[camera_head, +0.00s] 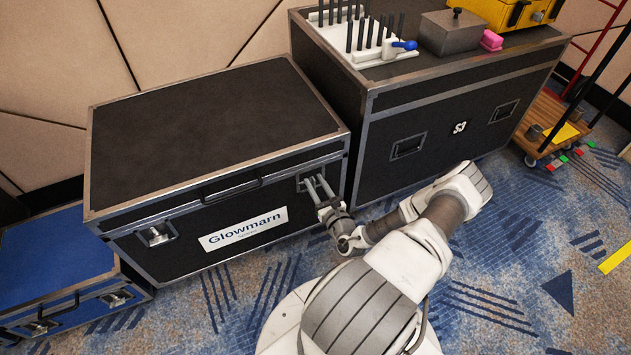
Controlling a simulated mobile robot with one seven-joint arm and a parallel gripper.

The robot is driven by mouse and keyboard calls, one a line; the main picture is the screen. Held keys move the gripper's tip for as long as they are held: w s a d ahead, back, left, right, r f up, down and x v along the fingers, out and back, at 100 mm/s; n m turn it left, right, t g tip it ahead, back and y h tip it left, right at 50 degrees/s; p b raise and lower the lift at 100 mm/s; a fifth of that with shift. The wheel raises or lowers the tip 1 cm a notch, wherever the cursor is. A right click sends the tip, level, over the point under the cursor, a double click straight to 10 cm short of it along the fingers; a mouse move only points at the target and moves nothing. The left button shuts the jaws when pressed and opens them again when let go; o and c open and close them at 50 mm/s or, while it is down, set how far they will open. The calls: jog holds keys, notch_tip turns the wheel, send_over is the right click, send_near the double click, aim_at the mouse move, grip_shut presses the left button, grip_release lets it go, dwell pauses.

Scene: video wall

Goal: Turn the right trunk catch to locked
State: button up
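A black trunk (205,130) with metal edges and a white "Glowmarn" label (243,229) stands at the left centre. Its right catch (303,184) is on the front face near the right corner, partly hidden by my gripper. My gripper (319,186) is at this catch, its two fingers pointing at it with a small gap between them. I cannot tell whether the fingers touch the catch or hold part of it. The catch's turn position is too small to read. The left catch (157,234) sits in a metal recess on the same front face.
A taller black case (455,130) marked S3 stands close on the right, with a white rack (365,45), a grey box (450,33) and a yellow case (510,10) on top. A blue case (60,262) is at lower left. Patterned carpet (510,270) is clear in front.

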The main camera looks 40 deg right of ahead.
grip_shut()
jog(key=shift+m, duration=0.3)
dwell(0.4)
jog(key=m, duration=0.1)
jog(key=m+p, duration=0.1)
jog(key=shift+d+m, duration=0.35)
jog(key=shift+m, duration=0.05)
jog(key=m, duration=0.5)
jog(key=shift+s+d+f, duration=0.15)
jog(key=shift+d+f, duration=0.15)
jog(key=shift+d, duration=0.1)
jog(key=shift+d+f+m+b, duration=0.1)
jog(key=shift+f+m+b, duration=0.2)
jog(key=shift+m, duration=1.25)
jog(key=shift+d+f+m+b, duration=0.1)
jog(key=shift+f+m+b, duration=0.15)
jog(key=shift+m, duration=1.35)
jog(key=shift+d+f+m+b, duration=0.1)
jog(key=shift+f+m+b, duration=0.15)
jog(key=shift+m, duration=1.3)
